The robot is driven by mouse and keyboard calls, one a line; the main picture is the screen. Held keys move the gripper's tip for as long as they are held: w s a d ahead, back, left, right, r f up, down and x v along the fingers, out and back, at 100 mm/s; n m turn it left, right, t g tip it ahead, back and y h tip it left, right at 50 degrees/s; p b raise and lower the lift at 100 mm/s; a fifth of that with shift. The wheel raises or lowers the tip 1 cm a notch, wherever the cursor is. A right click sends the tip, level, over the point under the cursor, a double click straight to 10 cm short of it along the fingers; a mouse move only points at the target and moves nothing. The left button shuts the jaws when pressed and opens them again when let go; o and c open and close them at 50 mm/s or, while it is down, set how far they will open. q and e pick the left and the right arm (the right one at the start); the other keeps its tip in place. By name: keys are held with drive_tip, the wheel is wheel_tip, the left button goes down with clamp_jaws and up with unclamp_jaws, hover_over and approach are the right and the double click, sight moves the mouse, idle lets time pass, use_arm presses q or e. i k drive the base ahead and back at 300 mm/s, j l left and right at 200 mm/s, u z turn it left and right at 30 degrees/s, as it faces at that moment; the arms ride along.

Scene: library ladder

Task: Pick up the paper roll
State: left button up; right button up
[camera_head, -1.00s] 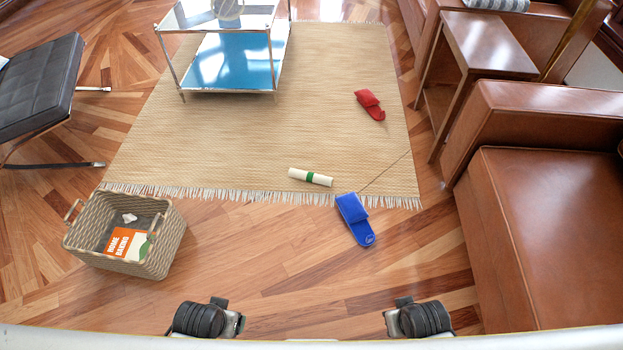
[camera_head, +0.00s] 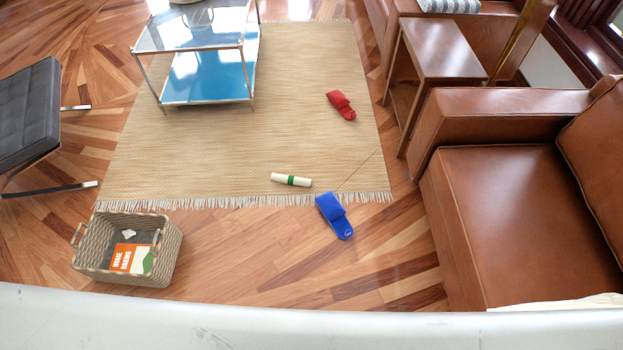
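The paper roll (camera_head: 291,180) is a short cream cylinder with a green band around its middle. It lies on its side on the beige rug, near the fringed front edge. A blue slipper (camera_head: 334,215) lies just to its right and nearer to me, apart from it. Neither of my grippers shows in the head view.
A wicker basket (camera_head: 169,255) holding an orange book (camera_head: 124,258) stands on the wood floor at the lower left. A red slipper (camera_head: 341,105) lies on the rug (camera_head: 210,150). A glass table (camera_head: 250,72) stands behind; a brown leather sofa (camera_head: 520,200) is at right.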

sight(289, 180)
drive_tip(key=i+j+z, duration=0.2)
drive_tip(key=z, duration=0.2)
drive_tip(key=i+j+z, duration=0.15)
drive_tip(key=z, duration=0.25)
drive_tip(key=i+j+z, duration=0.1)
drive_tip(key=j+z, duration=0.3)
